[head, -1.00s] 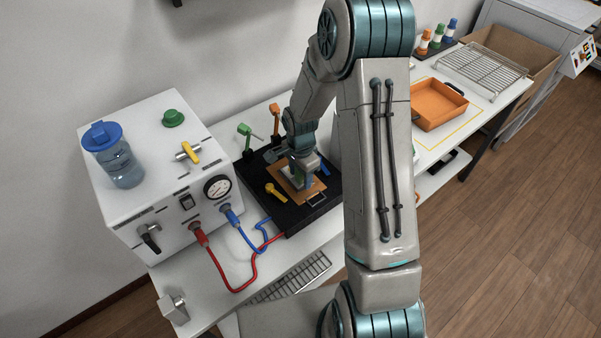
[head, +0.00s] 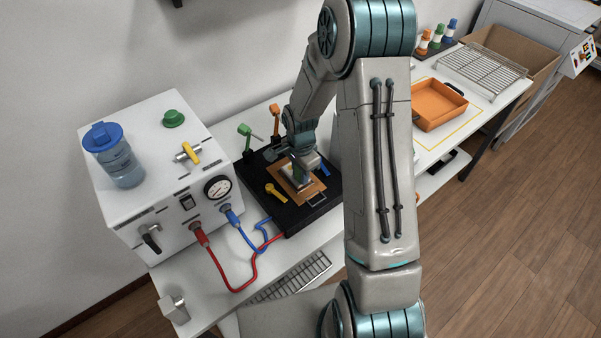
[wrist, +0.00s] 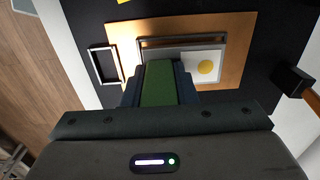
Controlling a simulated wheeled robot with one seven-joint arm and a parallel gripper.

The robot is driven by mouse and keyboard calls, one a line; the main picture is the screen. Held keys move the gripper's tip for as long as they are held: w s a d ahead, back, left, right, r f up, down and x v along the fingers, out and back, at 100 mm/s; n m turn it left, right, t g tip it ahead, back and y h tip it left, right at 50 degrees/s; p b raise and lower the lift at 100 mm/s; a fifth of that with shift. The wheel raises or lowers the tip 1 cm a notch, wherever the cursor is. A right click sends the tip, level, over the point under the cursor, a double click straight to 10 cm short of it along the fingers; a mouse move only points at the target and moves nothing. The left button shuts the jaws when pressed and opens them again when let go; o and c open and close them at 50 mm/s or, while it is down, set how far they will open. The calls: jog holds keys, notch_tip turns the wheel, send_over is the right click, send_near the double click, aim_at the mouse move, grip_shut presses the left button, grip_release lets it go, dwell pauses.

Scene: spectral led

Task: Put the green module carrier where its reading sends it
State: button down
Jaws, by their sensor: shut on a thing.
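The green module carrier shows as a green block (wrist: 159,84) between my fingers in the wrist view, with a white face bearing a yellow disc (wrist: 205,67) and a grey frame edge beside it. My gripper (wrist: 160,92) is shut on the green block. In the head view my gripper (head: 301,173) is low over the copper-coloured plate (head: 289,189) on the black fixture (head: 292,220). Whether the carrier touches the plate I cannot tell. My fingers hide part of the carrier.
A white box with a gauge (head: 216,187) stands left. An orange tray (head: 440,118) and a wire rack (head: 483,69) lie at the right.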

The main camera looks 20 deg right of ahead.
jog(key=shift+r+p, duration=0.4)
jog(key=shift+r, duration=0.7)
jog(key=shift+r, duration=0.1)
jog(key=shift+r, duration=0.2)
